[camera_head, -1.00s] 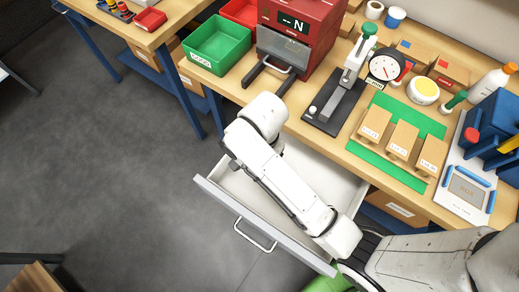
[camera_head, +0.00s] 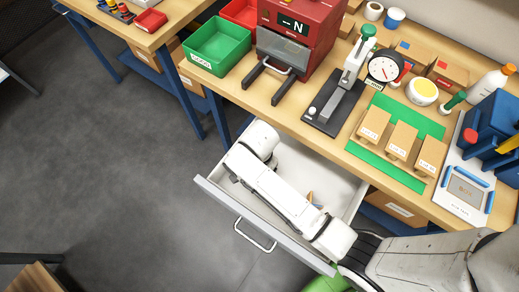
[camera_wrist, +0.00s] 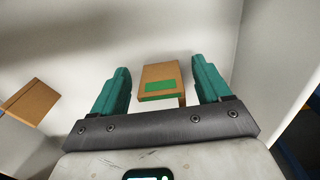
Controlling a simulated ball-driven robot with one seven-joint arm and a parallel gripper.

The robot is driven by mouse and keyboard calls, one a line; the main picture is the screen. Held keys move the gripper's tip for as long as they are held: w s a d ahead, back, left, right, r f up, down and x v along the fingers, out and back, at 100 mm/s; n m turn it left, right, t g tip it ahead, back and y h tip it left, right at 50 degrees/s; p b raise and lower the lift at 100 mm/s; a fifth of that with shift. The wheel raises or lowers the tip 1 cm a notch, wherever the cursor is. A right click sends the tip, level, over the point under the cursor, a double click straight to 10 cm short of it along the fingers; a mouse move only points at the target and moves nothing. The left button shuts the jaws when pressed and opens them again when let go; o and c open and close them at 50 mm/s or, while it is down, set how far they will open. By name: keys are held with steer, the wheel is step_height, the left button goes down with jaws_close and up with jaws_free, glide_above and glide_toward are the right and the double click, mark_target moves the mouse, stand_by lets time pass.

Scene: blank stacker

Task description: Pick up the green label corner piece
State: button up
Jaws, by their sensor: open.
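The green label corner piece (camera_wrist: 161,80) is a brown block with a green label on its near face. In the wrist view it lies between and slightly beyond the two teal fingers of my gripper (camera_wrist: 160,74). The fingers are open, one on each side, with a gap to the piece on both sides. In the head view my arm reaches into the open drawer (camera_head: 262,214), and my own links hide the gripper and this piece there.
A second brown piece (camera_wrist: 32,101) lies to the left in the wrist view, no label visible. White drawer walls stand close around. Above is the workbench with a green mat (camera_head: 432,127), several brown boxes, a lever press (camera_head: 338,92) and a red machine (camera_head: 297,40).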

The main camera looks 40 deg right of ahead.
steer(key=shift+f, duration=0.2)
steer(key=c, duration=1.1)
steer(key=shift+o, duration=0.2)
steer(key=shift+r, duration=0.1)
